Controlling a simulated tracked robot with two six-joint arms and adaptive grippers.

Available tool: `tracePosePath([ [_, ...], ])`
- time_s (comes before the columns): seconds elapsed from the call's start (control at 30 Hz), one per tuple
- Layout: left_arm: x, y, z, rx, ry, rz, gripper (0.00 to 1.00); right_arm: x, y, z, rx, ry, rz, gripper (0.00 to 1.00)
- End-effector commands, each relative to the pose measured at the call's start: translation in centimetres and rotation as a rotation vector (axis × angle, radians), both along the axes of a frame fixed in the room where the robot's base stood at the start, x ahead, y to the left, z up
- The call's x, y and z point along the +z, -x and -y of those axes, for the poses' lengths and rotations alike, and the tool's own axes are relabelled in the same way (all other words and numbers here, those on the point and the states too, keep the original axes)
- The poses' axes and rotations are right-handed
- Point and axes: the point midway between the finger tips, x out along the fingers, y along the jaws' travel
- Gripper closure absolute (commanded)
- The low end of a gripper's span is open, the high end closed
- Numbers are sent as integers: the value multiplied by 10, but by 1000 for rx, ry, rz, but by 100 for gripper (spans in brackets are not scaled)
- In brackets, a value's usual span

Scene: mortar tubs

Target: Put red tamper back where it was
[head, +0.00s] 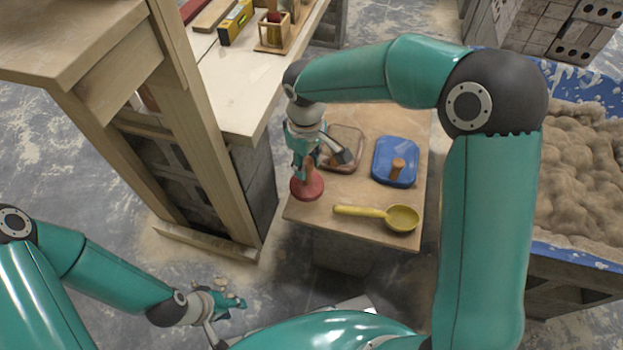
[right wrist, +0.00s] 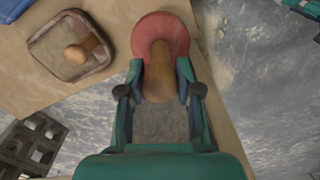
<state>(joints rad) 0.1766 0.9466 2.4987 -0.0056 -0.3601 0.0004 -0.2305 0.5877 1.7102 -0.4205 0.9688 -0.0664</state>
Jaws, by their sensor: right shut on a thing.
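The red tamper (head: 306,190) has a round red disc and a wooden handle. It is at the left edge of the small wooden tabletop (head: 330,226); I cannot tell whether its disc touches the top. My right gripper (head: 312,166) is shut on the tamper's handle. In the right wrist view the red disc (right wrist: 162,33) is beyond the fingertips, with the handle between the fingers (right wrist: 160,78). My left gripper (head: 232,301) is low at the left, away from the tabletop; its fingers are too small to read.
On the tabletop are a brownish square float (head: 349,136) beside my right gripper, a blue float (head: 389,174) and a yellow ladle (head: 403,218). A blue tub of mortar (head: 585,160) stands to the right. A wooden frame and a bench (head: 235,85) stand to the left.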

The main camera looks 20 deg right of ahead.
Motion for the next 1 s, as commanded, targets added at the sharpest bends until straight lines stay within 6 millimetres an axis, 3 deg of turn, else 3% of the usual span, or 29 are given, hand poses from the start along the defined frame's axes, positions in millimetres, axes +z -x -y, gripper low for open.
tracePosePath([
  [0.17,-6,0,0,0,0,0,60,-15,0,1,-1,2,-3,94],
  [0.4,-20,0,0,0,0,0,60,-54,1,1,-1,1,-2,94],
  [0.83,-23,0,0,0,0,0,60,-61,0,1,-3,1,1,94],
  [0.87,-22,0,0,0,0,0,60,-60,0,1,-2,0,0,61],
  [1.0,-21,0,0,0,0,0,60,-60,0,1,-3,1,-1,41],
])
